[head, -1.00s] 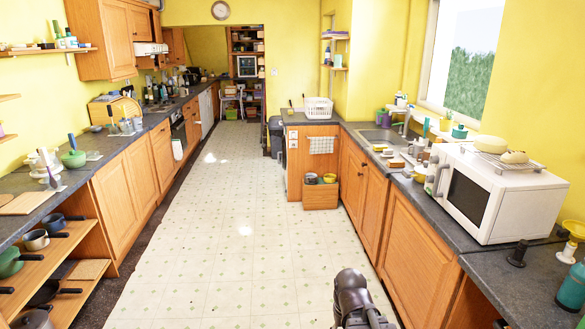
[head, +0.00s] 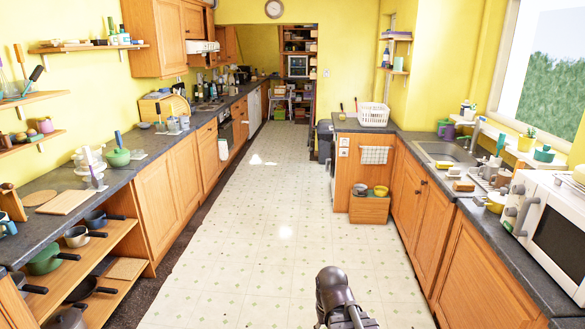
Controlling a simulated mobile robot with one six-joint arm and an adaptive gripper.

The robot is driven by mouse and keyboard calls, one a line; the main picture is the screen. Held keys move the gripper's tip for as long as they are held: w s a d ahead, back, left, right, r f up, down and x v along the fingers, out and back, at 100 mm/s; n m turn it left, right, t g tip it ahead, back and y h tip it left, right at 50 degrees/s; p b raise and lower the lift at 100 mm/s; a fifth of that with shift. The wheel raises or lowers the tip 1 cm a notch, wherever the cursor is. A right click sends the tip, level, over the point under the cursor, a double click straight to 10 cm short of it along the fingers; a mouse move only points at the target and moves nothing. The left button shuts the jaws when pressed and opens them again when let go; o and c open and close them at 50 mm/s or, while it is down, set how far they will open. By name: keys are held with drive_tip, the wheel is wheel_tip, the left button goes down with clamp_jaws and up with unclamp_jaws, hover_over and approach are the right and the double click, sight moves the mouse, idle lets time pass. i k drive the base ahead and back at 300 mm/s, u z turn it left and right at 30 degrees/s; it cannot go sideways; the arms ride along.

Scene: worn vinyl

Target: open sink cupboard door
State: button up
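The sink (head: 445,152) is set into the dark worktop on the right, under the window. Below it are wooden cupboard doors: a left one (head: 404,190) and a right one (head: 432,226). Both look shut, flush with the cabinet front and seen at a steep angle. Handles are too small to make out. A dark part of my arm (head: 338,298) shows at the bottom edge, over the floor and left of the cupboards. My gripper's fingers are not in view, and nothing of mine touches the doors.
The pale tiled floor (head: 270,230) is clear down the middle. A wooden box with pots (head: 369,208) stands on the floor by the end cabinet. A white microwave (head: 555,225) sits on the right worktop. Open shelves with pans (head: 85,260) stand at left.

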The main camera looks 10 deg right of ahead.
sight(410, 196)
drive_tip(key=u, duration=0.1)
drive_tip(key=i, duration=1.55)
drive_tip(key=z, duration=0.35)
drive_tip(key=i, duration=0.8)
drive_tip(key=z, duration=0.8)
drive_tip(key=i, duration=1.15)
drive_tip(key=z, duration=0.55)
